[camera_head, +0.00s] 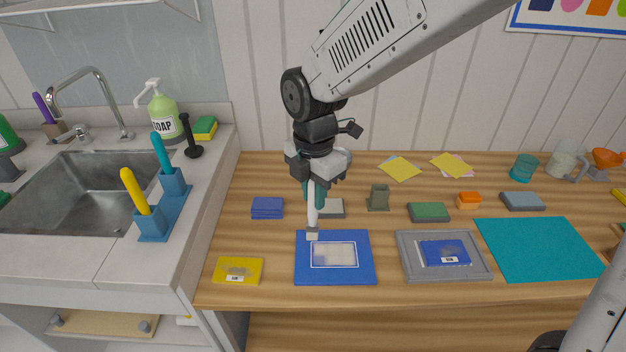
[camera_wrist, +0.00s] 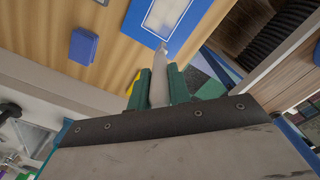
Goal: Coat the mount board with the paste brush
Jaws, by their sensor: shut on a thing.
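My gripper (camera_head: 315,192) points down with its green fingers shut on the pale handle of the paste brush (camera_head: 312,215). The brush hangs nearly upright, its light grey head at the upper left part of a blue mat (camera_head: 362,274). I cannot tell whether the head touches. A pale rectangular panel, seemingly the mount board (camera_head: 338,254), lies inside the mat's white outline, with a faint greyish patch at its lower left. In the wrist view the brush (camera_wrist: 158,90) sits between the fingers, its tip towards the blue mat (camera_wrist: 183,12).
A grey tray (camera_head: 408,268) with a blue labelled piece stands right of the mat, then a teal mat (camera_head: 535,250). A yellow labelled card (camera_head: 226,276) lies left. Behind are a dark green holder (camera_head: 378,197), a green block (camera_head: 429,212) and blue sheets (camera_head: 267,207).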

